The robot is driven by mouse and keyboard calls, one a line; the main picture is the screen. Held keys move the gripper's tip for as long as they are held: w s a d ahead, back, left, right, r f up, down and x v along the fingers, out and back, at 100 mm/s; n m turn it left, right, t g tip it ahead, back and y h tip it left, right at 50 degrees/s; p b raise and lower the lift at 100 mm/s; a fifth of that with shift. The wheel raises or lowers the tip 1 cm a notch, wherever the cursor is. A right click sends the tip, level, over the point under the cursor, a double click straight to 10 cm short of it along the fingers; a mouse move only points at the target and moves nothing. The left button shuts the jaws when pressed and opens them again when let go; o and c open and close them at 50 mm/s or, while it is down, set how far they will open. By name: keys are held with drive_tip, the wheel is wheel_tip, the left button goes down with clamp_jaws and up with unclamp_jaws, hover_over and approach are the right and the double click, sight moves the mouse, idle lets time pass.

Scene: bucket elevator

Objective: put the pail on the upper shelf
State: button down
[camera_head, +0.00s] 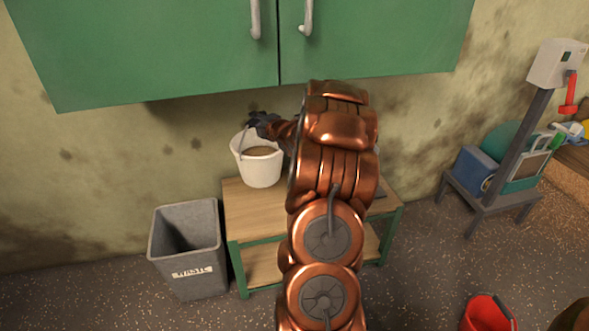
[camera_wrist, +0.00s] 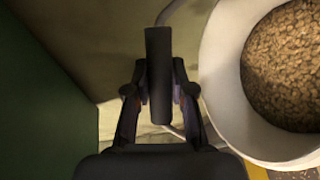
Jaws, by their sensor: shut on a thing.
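A white pail (camera_head: 261,170) filled with brown grain is over the back left of the wooden bench's top board (camera_head: 258,208). I cannot tell whether its base touches the board. The pail's rim also shows at the right of the wrist view (camera_wrist: 222,95). The bench also has a lower shelf board (camera_head: 263,266).
Green wall cabinets (camera_head: 165,50) hang low above the pail. A grey waste bin (camera_head: 187,250) stands left of the bench. A red bucket (camera_head: 486,314) is on the floor at lower right. A grey stand (camera_head: 490,195) with a blue box is at right.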

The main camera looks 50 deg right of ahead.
wheel_tip(320, 180, down, 9)
drive_tip(key=b, duration=0.1)
idle(0.7)
drive_tip(key=shift+f, duration=0.2)
drive_tip(key=c, duration=1)
unclamp_jaws()
drive_tip(key=shift+f, duration=0.1)
